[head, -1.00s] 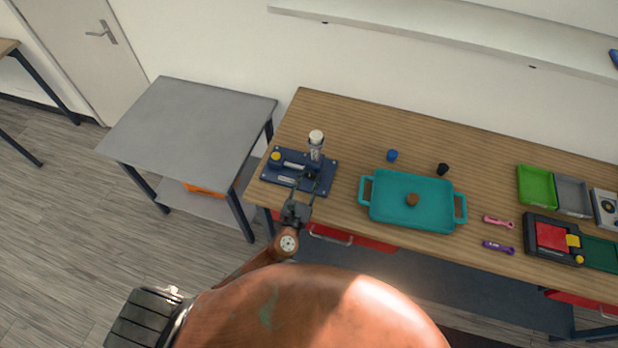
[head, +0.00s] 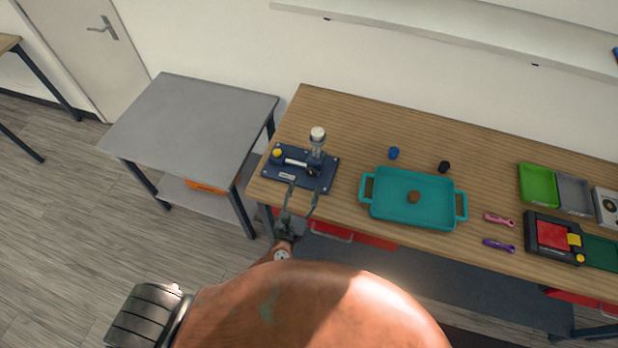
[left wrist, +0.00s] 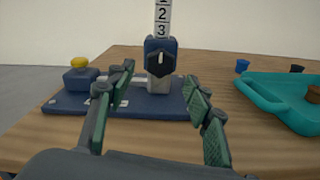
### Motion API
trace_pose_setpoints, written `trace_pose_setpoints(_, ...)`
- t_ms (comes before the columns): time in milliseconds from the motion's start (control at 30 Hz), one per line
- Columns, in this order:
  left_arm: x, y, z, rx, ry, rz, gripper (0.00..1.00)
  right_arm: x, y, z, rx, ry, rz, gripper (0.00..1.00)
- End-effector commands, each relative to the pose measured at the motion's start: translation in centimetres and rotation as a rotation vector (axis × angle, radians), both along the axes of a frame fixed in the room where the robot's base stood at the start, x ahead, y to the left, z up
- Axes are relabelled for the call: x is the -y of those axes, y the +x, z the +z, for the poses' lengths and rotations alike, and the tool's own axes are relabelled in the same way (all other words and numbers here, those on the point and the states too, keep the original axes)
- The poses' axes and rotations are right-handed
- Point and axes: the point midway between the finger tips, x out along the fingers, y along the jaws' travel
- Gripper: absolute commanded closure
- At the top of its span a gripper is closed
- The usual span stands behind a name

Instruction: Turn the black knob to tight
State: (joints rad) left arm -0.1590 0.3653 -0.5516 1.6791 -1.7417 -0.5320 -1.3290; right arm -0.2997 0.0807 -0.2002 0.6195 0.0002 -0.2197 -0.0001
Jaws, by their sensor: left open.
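The black knob (left wrist: 160,58) is on the front of a blue clamp block on an upright post with a numbered scale (left wrist: 162,18). A light pointer line on the knob stands about upright. The post stands on a dark blue base plate (left wrist: 60,106) with a yellow button (left wrist: 80,62). In the head view the knob (head: 313,171) is small, at the right part of the base. My left gripper (head: 302,188) is open and empty in front of the base; in the left wrist view its fingers (left wrist: 162,82) are spread either side of the knob, apart from it. My right gripper is out of view.
The teal tray (head: 376,215) with a brown knob stands right of the fixture. Blue (head: 393,153) and black (head: 444,167) small pieces lie behind it. A grey table (head: 190,125) is at left. Green (head: 537,184) and grey trays are at right.

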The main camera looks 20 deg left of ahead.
Motion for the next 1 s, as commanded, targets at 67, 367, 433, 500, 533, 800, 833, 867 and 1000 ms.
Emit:
trace_pose_setpoints(67, -0.1, -1.8, -0.1, -0.002, 0.002, -0.001, 0.53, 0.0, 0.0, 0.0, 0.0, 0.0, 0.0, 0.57)
trace_pose_setpoints(367, -0.2, -5.9, 0.0, 0.0, 0.001, 0.0, 0.53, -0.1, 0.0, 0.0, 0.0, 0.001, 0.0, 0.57)
trace_pose_setpoints(433, -0.3, -6.2, 0.0, 0.0, 0.0, 0.0, 0.53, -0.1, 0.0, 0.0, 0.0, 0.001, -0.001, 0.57)
trace_pose_setpoints(500, -0.3, -6.4, 0.0, 0.0, 0.0, 0.001, 0.53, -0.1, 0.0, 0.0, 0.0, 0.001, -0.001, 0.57)
trace_pose_setpoints(533, -0.3, -6.4, 0.0, 0.0, 0.0, 0.001, 0.53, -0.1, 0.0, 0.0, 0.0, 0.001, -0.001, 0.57)
trace_pose_setpoints(800, -0.2, -6.4, 0.0, 0.0, 0.0, 0.0, 0.53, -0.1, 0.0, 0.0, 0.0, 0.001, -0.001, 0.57)
trace_pose_setpoints(833, -0.2, -6.4, 0.0, 0.0, 0.0, 0.0, 0.53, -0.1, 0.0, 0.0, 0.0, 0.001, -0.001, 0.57)
trace_pose_setpoints(867, -0.2, -6.4, 0.0, 0.0, 0.0, 0.0, 0.53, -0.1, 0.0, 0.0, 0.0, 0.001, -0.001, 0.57)
trace_pose_setpoints(1000, -0.2, -6.4, 0.0, 0.0, 0.0, 0.0, 0.53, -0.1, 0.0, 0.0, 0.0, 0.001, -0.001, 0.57)
